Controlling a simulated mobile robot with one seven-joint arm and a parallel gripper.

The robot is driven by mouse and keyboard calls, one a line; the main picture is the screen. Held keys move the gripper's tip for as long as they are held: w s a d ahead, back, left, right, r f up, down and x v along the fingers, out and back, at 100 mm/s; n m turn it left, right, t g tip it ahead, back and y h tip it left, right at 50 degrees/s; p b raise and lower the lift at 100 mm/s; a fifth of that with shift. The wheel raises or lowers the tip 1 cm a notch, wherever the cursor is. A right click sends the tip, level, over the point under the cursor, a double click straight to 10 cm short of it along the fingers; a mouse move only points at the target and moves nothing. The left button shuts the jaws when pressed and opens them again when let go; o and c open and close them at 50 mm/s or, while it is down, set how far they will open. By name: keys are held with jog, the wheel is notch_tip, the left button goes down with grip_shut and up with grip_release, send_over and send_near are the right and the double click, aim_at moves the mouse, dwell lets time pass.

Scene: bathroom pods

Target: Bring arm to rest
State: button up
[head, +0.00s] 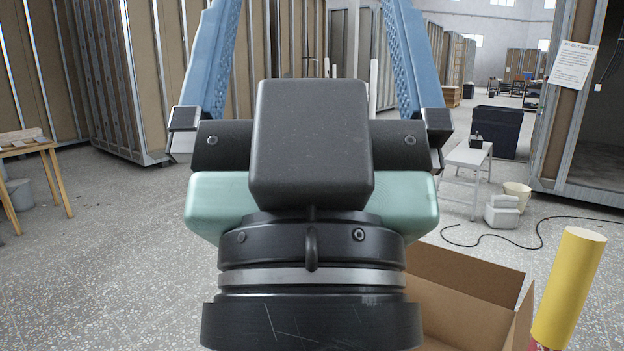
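My gripper (310,18) fills the middle of the head view, raised and seen from behind its black and pale green body. Its two blue lattice fingers stand wide apart and lean inward toward the top. Their tips are cut off by the upper edge. Nothing shows held between the visible parts of the fingers; only the background is seen there.
An open cardboard box (466,273) lies low at the right, partly hidden by my arm. A yellow cylinder (570,285) stands beside it. A wooden table (30,147) is at left. Open floor (100,260) lies between.

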notch_tip(320, 180, up, 20)
jog(key=p, duration=1.8)
jog(key=shift+r, duration=0.25)
